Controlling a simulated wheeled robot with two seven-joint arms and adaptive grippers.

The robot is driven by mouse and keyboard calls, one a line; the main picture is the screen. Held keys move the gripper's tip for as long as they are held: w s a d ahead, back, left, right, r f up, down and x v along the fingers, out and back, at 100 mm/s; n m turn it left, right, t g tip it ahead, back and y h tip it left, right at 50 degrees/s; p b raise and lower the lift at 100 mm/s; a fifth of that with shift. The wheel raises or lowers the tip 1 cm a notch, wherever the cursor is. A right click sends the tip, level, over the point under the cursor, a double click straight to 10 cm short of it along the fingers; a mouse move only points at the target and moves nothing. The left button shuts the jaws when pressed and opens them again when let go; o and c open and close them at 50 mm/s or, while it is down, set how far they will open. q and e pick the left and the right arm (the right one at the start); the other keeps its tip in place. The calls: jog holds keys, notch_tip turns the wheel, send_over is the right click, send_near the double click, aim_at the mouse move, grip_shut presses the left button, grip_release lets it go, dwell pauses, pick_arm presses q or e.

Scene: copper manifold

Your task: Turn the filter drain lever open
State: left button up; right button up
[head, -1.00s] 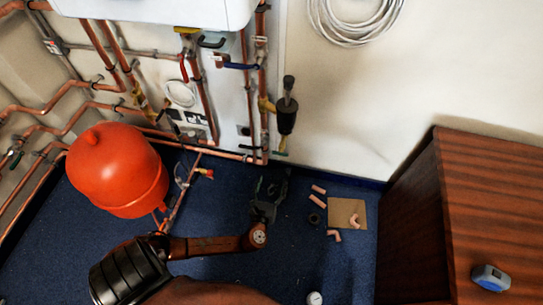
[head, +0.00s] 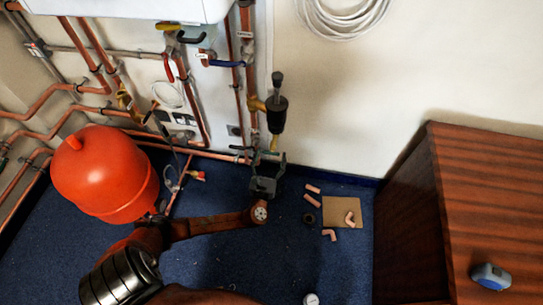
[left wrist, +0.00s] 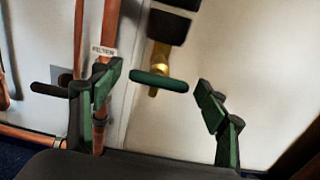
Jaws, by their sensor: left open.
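The filter (head: 277,114) is a black cylinder on the wall pipework, with a brass drain valve below it. In the left wrist view its dark lower body (left wrist: 166,26) is at the top, with the brass drain valve (left wrist: 157,58) under it. The green drain lever (left wrist: 160,80) lies roughly crosswise in front of the valve. My left gripper (head: 268,158) is just below the filter in the head view. In the left wrist view its open fingers (left wrist: 158,88) stand on either side of the lever, with gaps at both ends. My right gripper is not in view.
A copper pipe labelled FILTER (left wrist: 104,50) runs behind the left finger, with a black handle (left wrist: 48,90) beside it. A red vessel (head: 104,174) stands left. Copper fittings (head: 312,195) and a cardboard piece (head: 338,204) lie on the blue floor. A wooden cabinet (head: 480,190) is right.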

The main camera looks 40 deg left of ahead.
pick_arm(q)
jog(key=shift+c, duration=0.6)
jog(key=c, duration=1)
jog(key=shift+c, duration=0.2)
